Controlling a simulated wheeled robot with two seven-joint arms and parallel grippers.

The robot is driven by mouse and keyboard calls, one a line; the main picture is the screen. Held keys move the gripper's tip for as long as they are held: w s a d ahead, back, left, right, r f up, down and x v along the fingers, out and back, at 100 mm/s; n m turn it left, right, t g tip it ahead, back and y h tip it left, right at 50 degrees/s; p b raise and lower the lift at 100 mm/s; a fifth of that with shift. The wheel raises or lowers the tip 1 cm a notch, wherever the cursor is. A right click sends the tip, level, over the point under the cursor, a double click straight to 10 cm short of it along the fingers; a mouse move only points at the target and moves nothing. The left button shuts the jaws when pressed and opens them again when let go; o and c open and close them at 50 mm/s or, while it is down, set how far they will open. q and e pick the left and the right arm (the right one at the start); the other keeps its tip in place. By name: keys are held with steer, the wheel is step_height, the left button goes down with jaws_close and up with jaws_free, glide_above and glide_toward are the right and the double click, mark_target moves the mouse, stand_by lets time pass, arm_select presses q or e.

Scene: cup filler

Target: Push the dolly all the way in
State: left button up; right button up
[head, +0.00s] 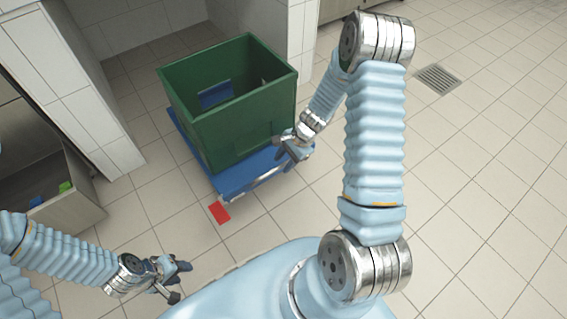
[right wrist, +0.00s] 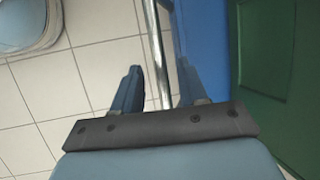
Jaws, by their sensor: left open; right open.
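The blue dolly (head: 238,177) stands on the tiled floor in front of a white-tiled recess, with a green crate (head: 213,138) on it. A metal bar (head: 255,187) runs along the dolly's near edge. My right gripper (head: 290,150) is open at the dolly's near right corner. In the right wrist view the bar (right wrist: 161,70) passes between the open fingers (right wrist: 162,88), next to the blue dolly deck (right wrist: 203,45) and the green crate wall (right wrist: 275,45). I cannot tell whether they touch. My left gripper (head: 180,280) is open and empty, low at the left, apart from the dolly.
A red marker (head: 219,212) lies on the floor just in front of the dolly. The recess (head: 140,60) has tiled walls on both sides. A metal trough (head: 62,205) with a green item is at the left. A floor drain (head: 437,79) is at the right; floor there is clear.

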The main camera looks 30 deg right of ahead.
steer(key=shift+a+f, duration=0.15)
steer(key=shift+f, duration=0.2)
jaws_close()
steer(key=shift+w, duration=0.2)
